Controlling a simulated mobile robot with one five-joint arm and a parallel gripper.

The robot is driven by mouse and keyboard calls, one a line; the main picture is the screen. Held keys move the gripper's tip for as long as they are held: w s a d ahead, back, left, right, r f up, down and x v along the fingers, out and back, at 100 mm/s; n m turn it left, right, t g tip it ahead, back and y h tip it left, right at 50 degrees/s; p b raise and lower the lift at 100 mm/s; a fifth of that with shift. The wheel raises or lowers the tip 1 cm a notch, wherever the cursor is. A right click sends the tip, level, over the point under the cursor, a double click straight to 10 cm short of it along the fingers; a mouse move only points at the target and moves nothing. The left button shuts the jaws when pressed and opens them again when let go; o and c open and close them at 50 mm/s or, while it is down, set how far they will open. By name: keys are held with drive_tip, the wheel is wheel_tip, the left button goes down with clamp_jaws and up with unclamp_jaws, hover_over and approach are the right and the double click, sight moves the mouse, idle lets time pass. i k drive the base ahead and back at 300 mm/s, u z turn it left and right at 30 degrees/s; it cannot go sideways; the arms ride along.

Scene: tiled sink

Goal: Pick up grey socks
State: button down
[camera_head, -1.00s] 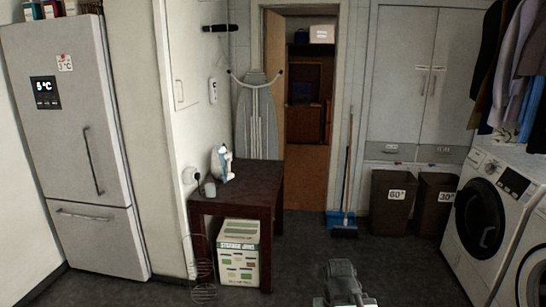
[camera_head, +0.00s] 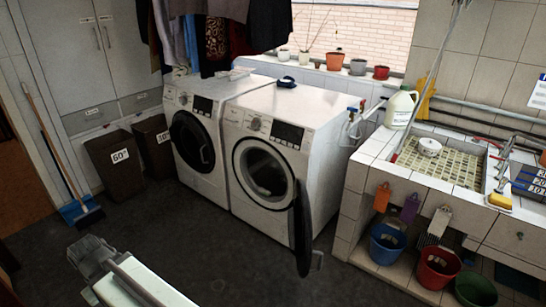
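I cannot make out any grey socks for certain. A small dark blue item (camera_head: 287,82) lies on top of the right-hand washing machine; it is too small to identify. That front-loading machine (camera_head: 318,150) has its door (camera_head: 302,228) swung open, and something pale and greyish shows dimly inside its drum (camera_head: 264,178). My gripper (camera_head: 88,252) is at the lower left, over the dark floor and well apart from the machines. I cannot tell whether its fingers are open or shut, and I see nothing held in it.
Another washing machine (camera_head: 190,140) stands to the left with its door shut. Two dark hampers (camera_head: 118,160) and a broom (camera_head: 52,140) are farther left. The tiled sink (camera_head: 440,160) is at right, with buckets (camera_head: 387,243) below. Dark clothes hang above. The middle floor is clear.

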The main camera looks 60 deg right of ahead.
sight(266, 193)
drive_tip(key=z, duration=0.4)
drive_tip(key=i, duration=2)
drive_tip(key=z, duration=2.3)
